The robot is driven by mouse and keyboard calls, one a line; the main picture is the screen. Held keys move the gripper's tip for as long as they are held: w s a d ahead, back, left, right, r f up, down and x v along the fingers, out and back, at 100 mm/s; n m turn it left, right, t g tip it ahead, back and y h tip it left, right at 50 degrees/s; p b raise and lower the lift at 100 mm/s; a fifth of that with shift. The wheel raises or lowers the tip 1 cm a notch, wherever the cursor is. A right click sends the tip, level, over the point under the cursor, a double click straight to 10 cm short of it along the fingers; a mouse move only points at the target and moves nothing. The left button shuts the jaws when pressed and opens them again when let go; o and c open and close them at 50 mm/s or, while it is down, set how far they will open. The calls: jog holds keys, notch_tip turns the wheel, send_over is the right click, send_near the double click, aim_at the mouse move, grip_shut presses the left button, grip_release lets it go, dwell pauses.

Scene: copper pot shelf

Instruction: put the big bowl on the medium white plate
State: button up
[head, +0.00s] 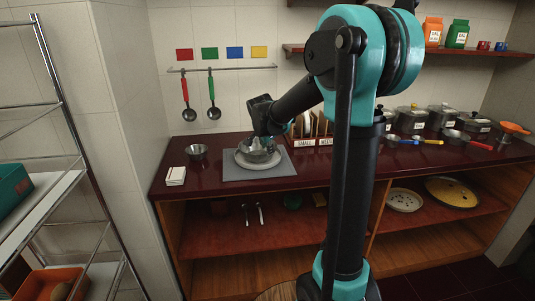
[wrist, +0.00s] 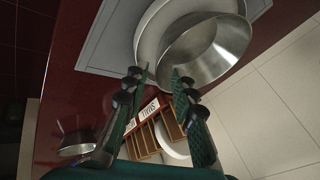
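The big metal bowl (head: 257,153) is over the white plate (head: 244,163) on a grey mat in the head view. In the wrist view the shiny bowl (wrist: 205,48) covers much of the plate (wrist: 150,32). It looks set on the plate, off its middle, but the contact is hidden. My gripper (wrist: 160,73) is open, its two fingers apart with nothing between them. Its fingertips are close to the bowl's near rim. In the head view my gripper (head: 258,140) is just above the bowl and partly hides it.
The grey mat (head: 232,174) lies on the dark red counter. A smaller metal bowl (head: 197,152) and a white block (head: 175,176) are to its left. A labelled plate rack (wrist: 165,135) stands close by, partly behind my arm. Pots (head: 411,119) stand on the right.

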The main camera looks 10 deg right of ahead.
jog(key=d+v, duration=0.1)
jog(key=v, duration=0.3)
jog(key=s+d+f+n, duration=0.1)
jog(key=s+f+n, duration=0.3)
jog(key=s, duration=0.6)
jog(key=s+d+f+n+g+y, duration=0.1)
jog(key=s+d+f+n, duration=0.1)
jog(key=s+f+n, duration=0.2)
jog(key=s+d+f+n+g, duration=0.1)
jog(key=s+f+n, duration=0.4)
jog(key=s, duration=1.2)
notch_tip(320, 180, down, 4)
jog(key=shift+r+y, duration=0.1)
jog(key=shift+y, duration=0.3)
jog(key=shift+d, duration=0.2)
